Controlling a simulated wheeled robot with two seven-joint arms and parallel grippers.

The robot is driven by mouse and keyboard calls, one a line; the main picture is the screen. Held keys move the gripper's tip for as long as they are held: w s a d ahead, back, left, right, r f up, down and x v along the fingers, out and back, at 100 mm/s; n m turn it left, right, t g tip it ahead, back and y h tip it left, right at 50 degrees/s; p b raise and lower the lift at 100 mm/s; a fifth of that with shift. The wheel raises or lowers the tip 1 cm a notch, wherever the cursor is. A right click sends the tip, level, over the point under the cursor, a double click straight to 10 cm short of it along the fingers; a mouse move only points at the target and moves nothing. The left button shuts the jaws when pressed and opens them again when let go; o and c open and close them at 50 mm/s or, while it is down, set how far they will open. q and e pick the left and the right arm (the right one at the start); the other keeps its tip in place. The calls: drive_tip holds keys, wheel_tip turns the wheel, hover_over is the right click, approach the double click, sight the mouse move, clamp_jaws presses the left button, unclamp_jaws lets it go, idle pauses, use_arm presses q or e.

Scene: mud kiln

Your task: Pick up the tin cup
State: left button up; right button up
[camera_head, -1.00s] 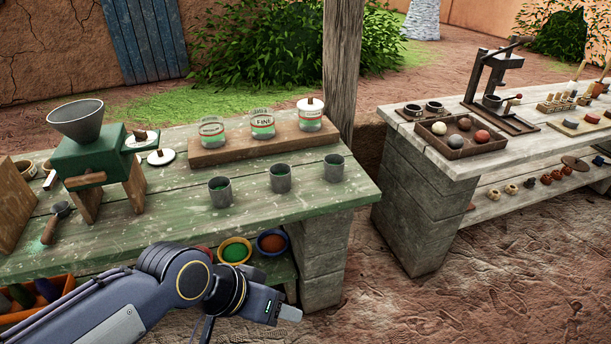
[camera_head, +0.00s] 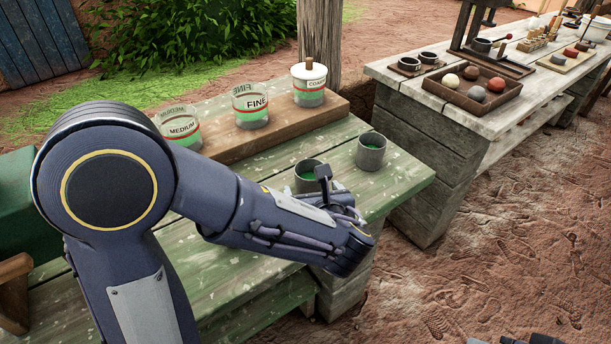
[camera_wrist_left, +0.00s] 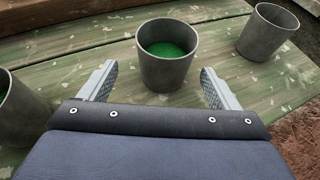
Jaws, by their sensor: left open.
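Grey tin cups stand upright on the green table. In the left wrist view, one tin cup (camera_wrist_left: 167,72) with green powder inside is just ahead of and between the finger lines of my left gripper (camera_wrist_left: 158,78), which is open and empty. A second cup (camera_wrist_left: 268,32) stands at the upper right, and a third (camera_wrist_left: 18,118) is partly cut off at the left edge. In the head view, the middle cup (camera_head: 306,180) is partly covered by my left arm, and the right cup (camera_head: 371,153) is clear. My left fingertips are hidden there.
Jars labelled medium (camera_head: 181,130) and fine (camera_head: 251,105), and a lidded jar (camera_head: 309,84), stand on a wooden block (camera_head: 330,110) behind the cups. A pale second table (camera_head: 430,85) stands to the right, past a gap. The green table's (camera_head: 405,182) right end is clear.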

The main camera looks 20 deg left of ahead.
sight(308, 177)
use_arm(q)
drive_tip(key=shift+w+f, duration=0.15)
drive_tip(key=shift+w, duration=0.35)
drive_tip(key=shift+w+f, duration=0.1)
drive_tip(key=shift+w, duration=0.15)
drive_tip(key=x, duration=0.2)
drive_tip(key=b+x, duration=0.1)
drive_tip(key=x, duration=0.1)
drive_tip(key=shift+w+a+f, duration=0.1)
drive_tip(key=shift+a+f, duration=0.05)
drive_tip(key=shift+f, duration=0.35)
drive_tip(key=shift+w+a+f, duration=0.15)
drive_tip(key=shift+w+a, duration=0.1)
drive_tip(key=shift+w, duration=0.2)
drive_tip(key=c, duration=1.2)
